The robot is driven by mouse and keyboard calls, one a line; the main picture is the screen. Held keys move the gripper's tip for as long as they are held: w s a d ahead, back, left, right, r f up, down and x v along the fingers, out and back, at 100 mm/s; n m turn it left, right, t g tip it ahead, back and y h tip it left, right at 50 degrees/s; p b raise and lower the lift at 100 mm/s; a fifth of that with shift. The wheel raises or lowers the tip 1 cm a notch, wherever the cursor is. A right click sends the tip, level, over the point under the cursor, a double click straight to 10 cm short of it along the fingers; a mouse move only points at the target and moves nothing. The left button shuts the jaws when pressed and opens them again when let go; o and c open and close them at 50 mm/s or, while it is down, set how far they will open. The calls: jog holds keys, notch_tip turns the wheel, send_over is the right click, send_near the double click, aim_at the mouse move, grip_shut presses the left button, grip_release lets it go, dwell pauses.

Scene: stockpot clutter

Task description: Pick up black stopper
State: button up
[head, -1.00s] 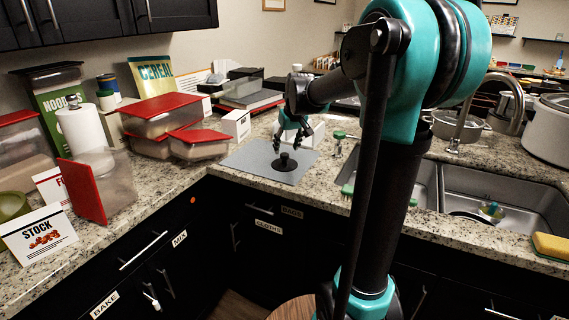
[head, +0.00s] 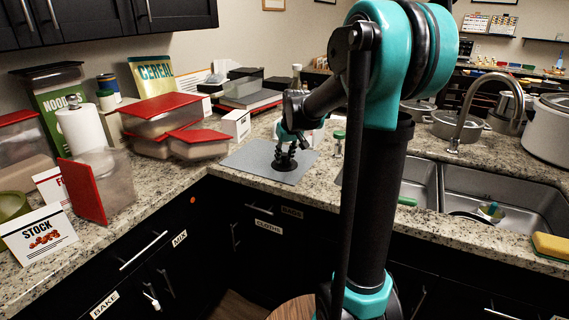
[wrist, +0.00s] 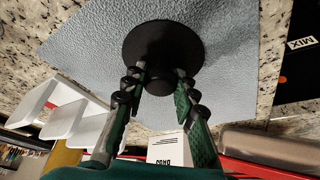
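The black stopper (wrist: 162,42) is a round flat disc with a short knob. It lies flat on a grey mat (wrist: 85,45) on the counter. In the head view the stopper (head: 284,166) sits near the middle of the mat (head: 243,159), partly hidden by my gripper (head: 285,155). In the wrist view my gripper (wrist: 162,74) has its two fingers on either side of the knob, tips over the disc. The fingers are apart, and I see no clear grip on the knob.
Red-lidded containers (head: 160,113) and a small white box (head: 236,124) stand left of and behind the mat. The sink (head: 505,196) lies further right. The counter's front edge is close to the mat.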

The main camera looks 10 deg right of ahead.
grip_shut()
